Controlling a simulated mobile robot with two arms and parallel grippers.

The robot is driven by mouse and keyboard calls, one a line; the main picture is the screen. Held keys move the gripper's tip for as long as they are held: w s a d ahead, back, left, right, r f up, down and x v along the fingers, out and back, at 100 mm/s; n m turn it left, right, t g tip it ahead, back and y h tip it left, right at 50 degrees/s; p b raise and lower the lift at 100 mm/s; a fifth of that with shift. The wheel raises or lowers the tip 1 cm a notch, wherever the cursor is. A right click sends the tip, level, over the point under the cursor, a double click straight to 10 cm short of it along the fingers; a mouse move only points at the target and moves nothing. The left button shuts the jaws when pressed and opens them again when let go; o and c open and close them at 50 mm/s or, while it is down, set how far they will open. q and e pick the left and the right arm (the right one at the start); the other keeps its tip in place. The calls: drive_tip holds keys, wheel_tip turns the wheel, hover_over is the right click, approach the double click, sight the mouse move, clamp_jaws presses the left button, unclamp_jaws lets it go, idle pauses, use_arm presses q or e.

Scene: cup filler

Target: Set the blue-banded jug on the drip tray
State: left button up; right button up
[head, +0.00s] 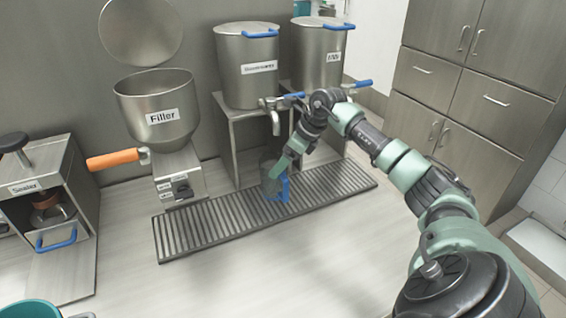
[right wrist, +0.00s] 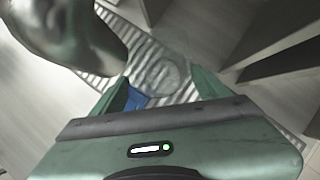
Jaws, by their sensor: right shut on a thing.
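The jug (head: 267,174), clear grey with blue on its lower front and side, is upright over the slatted drip tray (head: 190,233), below the taps of the steel tanks. I cannot tell whether its base touches the slats. My right gripper (head: 288,160) is shut on the jug at its right side and partly covers it. In the right wrist view, the right gripper (right wrist: 163,90) has a blue part (right wrist: 136,98) of the jug beside the left finger, with a round clear outline over the slats of the drip tray (right wrist: 113,18). My left gripper is not in view.
The filler (head: 155,105) with an orange handle stands left of the tray. Two lidded tanks (head: 248,75) stand on a raised shelf behind it, taps hanging over the tray. A sealer-like machine (head: 45,190) is at far left. The counter in front of the tray is clear.

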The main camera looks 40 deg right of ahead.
drive_tip(key=o, duration=1.8)
drive_tip(key=shift+f, duration=0.1)
drive_tip(key=shift+c, duration=0.2)
drive_tip(key=shift+o, duration=1.2)
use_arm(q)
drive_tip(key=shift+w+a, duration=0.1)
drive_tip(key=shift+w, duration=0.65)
use_arm(e)
drive_tip(key=shift+d, duration=0.1)
drive_tip(key=shift+r, duration=0.3)
drive_tip(key=shift+s+r, duration=0.15)
drive_tip(key=shift+r, duration=0.05)
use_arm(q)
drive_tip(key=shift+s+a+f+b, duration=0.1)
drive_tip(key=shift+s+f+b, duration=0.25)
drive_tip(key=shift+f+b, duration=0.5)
use_arm(e)
drive_tip(key=v, duration=1.1)
drive_tip(key=shift+r, duration=0.15)
